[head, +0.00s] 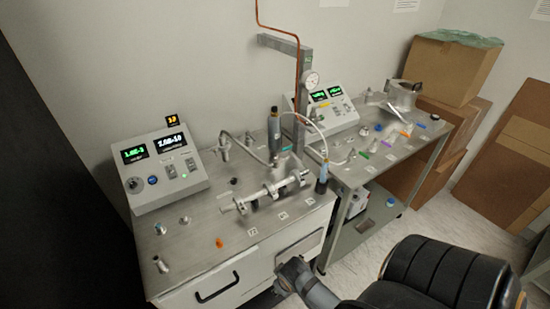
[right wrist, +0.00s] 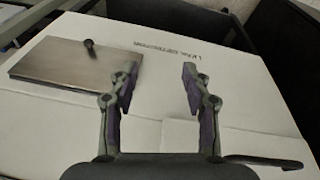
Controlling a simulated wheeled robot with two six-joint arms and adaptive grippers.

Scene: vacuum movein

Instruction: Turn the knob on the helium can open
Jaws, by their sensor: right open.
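I cannot tell for certain which object is the helium can. A slim dark cylinder with a blue band (head: 322,179) stands at the right front edge of the steel bench in the head view. A similar dark cylinder (head: 273,131) stands upright behind the pipework. No knob can be made out on either. My right gripper (right wrist: 160,82) is open and empty in the right wrist view, facing the white cabinet front. My right arm (head: 305,284) shows low in the head view, below the bench top; its fingers cannot be made out there. My left gripper is not in view.
The cabinet front has a grey metal panel (head: 300,250) and a black handle (head: 217,288). Metal pipework (head: 268,193) lies on the bench. A control box (head: 166,167) stands at the left. Cardboard boxes (head: 450,68) stand behind.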

